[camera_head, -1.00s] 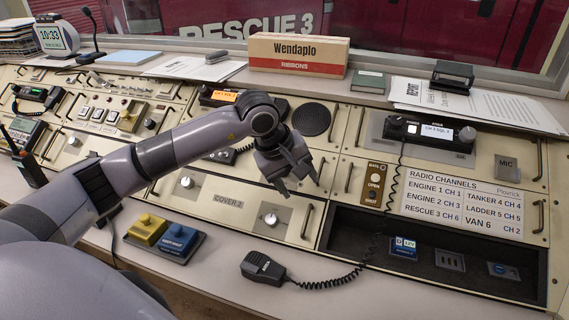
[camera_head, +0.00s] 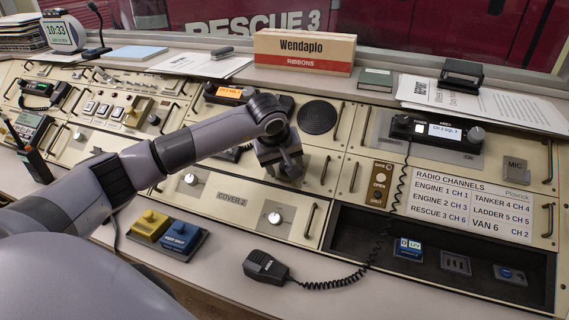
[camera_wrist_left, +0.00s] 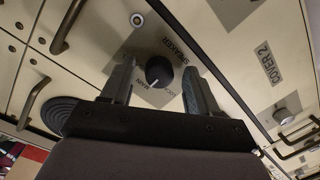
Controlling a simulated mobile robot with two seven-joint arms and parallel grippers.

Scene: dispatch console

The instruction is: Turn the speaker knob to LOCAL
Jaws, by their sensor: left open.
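The speaker knob (camera_wrist_left: 159,72) is a round black knob on a grey plate marked SPEAKER, seen in the left wrist view. MAIN and LOCAL are printed at its lower side in that view. Its white pointer mark faces the lower left there, towards MAIN. My left gripper (camera_wrist_left: 158,78) is open, with one finger on each side of the knob and gaps visible between. In the head view my left gripper (camera_head: 284,170) is over the panel below the round speaker grille and hides the knob. My right gripper is not in view.
A silver knob (camera_head: 275,217) sits on the COVER 2 panel (camera_head: 231,198). Metal handles (camera_head: 310,220) stand up near my gripper. The round grille (camera_head: 317,117) lies behind. A handset (camera_head: 265,267) with a coiled cord and a yellow button block (camera_head: 150,226) lie on the front ledge.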

